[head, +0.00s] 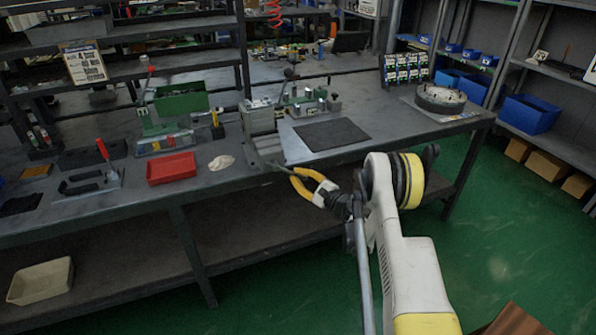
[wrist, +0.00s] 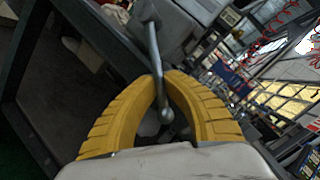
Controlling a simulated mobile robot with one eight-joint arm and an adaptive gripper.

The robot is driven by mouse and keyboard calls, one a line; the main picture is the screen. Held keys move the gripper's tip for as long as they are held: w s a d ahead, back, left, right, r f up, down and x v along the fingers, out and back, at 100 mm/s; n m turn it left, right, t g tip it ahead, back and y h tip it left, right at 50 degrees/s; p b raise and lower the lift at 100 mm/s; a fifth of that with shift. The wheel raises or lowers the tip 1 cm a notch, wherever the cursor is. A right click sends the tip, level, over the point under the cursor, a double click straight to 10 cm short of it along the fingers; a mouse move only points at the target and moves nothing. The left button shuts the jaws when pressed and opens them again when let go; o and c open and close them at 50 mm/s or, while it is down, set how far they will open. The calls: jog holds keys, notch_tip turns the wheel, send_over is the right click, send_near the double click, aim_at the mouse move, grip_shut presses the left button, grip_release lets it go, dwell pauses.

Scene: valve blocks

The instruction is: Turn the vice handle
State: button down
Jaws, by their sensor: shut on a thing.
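The grey vice (head: 260,122) stands at the front edge of the workbench. Its thin metal handle (head: 278,167) sticks out over the front edge toward my gripper. My gripper (head: 294,173) has yellow curved fingers and is shut on the handle bar. In the wrist view, the handle (wrist: 154,48) runs from the grey vice body (wrist: 182,14) down between the fingertips of my gripper (wrist: 167,82). The round knob at the bar's end shows between the fingers. The inner contact faces are partly hidden.
The workbench (head: 225,178) also holds a red tray (head: 171,168), a dark mat (head: 331,134), a round fixture (head: 440,98) and a green machine (head: 180,100). A lower shelf (head: 255,225) runs under the bench. Green floor is open at the right.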

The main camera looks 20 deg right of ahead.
jog(key=shift+a+f+m+t, duration=0.45)
jog(key=shift+a+f+m, duration=0.15)
jog(key=shift+m, duration=0.5)
jog(key=shift+a+f+m+t, duration=0.5)
jog(key=shift+a+m, duration=0.1)
jog(key=shift+m, duration=0.5)
jog(key=shift+a, duration=0.1)
jog(key=c, duration=1.5)
grip_release()
